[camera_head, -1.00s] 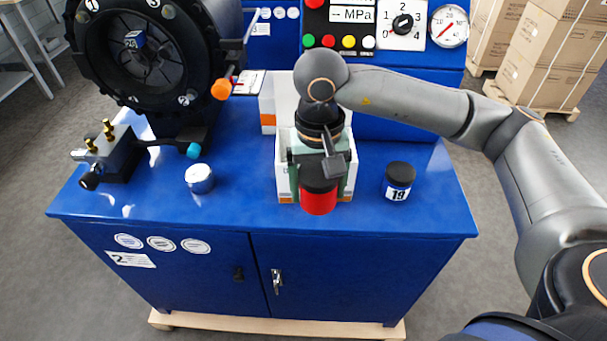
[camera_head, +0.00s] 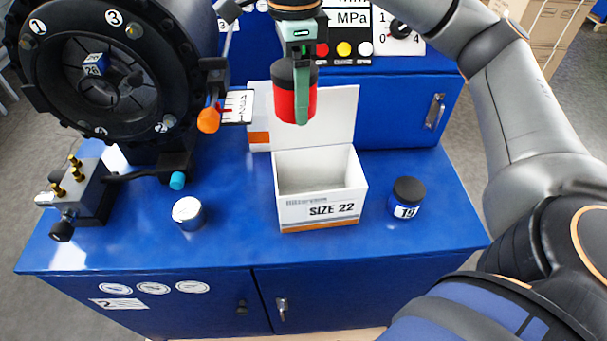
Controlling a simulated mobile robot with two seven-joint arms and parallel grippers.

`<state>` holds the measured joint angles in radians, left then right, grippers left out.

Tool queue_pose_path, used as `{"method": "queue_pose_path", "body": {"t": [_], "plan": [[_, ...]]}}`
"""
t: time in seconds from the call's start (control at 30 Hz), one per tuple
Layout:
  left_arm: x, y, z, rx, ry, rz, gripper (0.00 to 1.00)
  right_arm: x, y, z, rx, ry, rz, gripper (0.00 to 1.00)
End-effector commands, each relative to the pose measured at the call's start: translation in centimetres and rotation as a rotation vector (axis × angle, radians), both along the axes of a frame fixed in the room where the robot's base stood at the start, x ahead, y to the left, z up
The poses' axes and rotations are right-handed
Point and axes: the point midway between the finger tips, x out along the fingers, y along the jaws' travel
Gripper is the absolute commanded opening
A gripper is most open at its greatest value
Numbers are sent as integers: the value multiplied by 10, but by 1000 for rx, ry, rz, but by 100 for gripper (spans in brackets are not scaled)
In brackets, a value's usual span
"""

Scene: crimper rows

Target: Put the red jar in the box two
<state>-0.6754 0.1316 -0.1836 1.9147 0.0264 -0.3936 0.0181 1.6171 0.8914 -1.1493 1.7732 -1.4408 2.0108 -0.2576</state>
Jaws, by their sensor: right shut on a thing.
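The red jar (camera_head: 284,98) has a black lid and hangs upright in my right gripper (camera_head: 301,112). The green fingers are shut on it, and it is held above the back part of an open white box (camera_head: 320,212). The inside that I can see looks empty. I cannot tell from its label whether it is the box two. My left gripper is not in view.
A blue jar with a black lid (camera_head: 406,197), marked 19, stands right of the box.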

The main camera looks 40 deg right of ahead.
Motion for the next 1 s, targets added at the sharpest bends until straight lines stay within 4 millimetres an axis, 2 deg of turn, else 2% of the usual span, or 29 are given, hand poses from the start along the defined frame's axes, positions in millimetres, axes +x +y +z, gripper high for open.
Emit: {"method": "queue_pose_path", "body": {"t": [0.03,0.1,0.6,0.9,1.0], "plan": [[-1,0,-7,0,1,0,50,-1,0,-14,1,3,1,0],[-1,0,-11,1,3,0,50,-1,0,-29,2,4,2,0],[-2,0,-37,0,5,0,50,-1,1,-130,2,2,4,0],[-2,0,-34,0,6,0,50,-1,-1,-197,-1,1,1,0],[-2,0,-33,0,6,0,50,0,0,-211,0,-1,2,0]]}}
